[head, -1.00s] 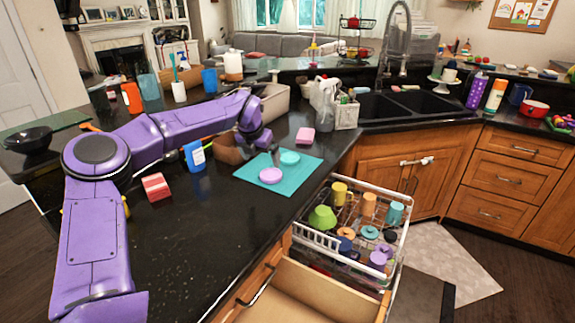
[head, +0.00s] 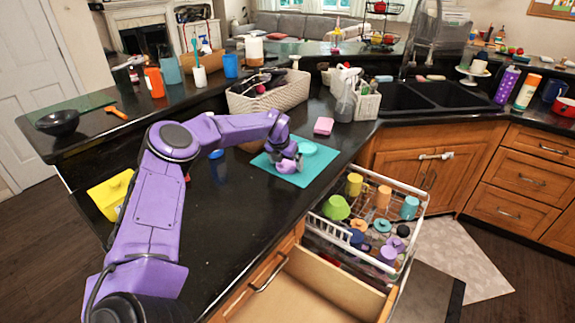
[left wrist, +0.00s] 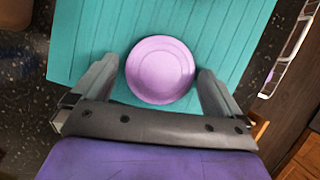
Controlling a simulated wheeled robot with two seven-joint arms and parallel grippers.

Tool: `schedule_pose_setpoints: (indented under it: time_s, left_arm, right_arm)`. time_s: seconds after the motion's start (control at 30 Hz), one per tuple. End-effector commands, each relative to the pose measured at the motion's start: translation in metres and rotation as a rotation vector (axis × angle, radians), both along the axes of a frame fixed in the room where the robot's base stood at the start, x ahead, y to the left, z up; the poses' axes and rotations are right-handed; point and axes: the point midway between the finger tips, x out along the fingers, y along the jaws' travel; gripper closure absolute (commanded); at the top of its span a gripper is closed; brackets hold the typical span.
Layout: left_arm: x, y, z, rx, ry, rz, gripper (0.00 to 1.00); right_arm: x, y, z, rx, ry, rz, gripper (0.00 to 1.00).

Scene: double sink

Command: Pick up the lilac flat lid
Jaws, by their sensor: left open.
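The lilac flat lid (left wrist: 160,70) is round and lies on the teal mat (left wrist: 90,40). In the head view the lid (head: 286,168) is partly covered by my left gripper (head: 294,162). In the left wrist view my left gripper (left wrist: 158,88) is open, with one finger on each side of the lid. The lid lies between the fingers, with a small gap visible on each side. A turquoise round piece (head: 308,148) lies on the mat just behind. My right gripper is not in view.
A pink sponge (head: 323,125) lies behind the mat. A woven basket (head: 270,95) stands at the back. The black counter (head: 225,250) in front is clear.

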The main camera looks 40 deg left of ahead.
Motion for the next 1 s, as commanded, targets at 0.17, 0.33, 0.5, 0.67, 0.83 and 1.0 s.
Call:
schedule_pose_setpoints:
  time_s: [0.17, 0.33, 0.5, 0.67, 0.83, 1.0]
  left_arm:
    - [0.0, 0.0, 0.0, 0.0, 0.0, -0.001, 0.33]
    - [0.0, 0.0, 0.0, 0.0, 0.0, -0.001, 0.49]
    - [0.0, 0.0, 0.001, 0.0, 0.0, -0.001, 0.49]
    - [0.001, 0.0, 0.013, -0.001, -0.003, -0.001, 0.49]
    - [0.001, -0.001, 0.056, -0.001, -0.009, 0.0, 0.49]
    - [0.001, -0.001, 0.129, 0.001, -0.008, 0.002, 0.49]
  right_arm:
    - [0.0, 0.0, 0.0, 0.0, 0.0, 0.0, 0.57]
    - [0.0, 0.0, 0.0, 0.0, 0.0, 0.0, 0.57]
    - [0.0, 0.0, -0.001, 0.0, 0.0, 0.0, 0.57]
    - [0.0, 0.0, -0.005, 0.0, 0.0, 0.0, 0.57]
    - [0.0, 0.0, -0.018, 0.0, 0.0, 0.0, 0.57]
    - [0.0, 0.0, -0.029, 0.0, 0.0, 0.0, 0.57]
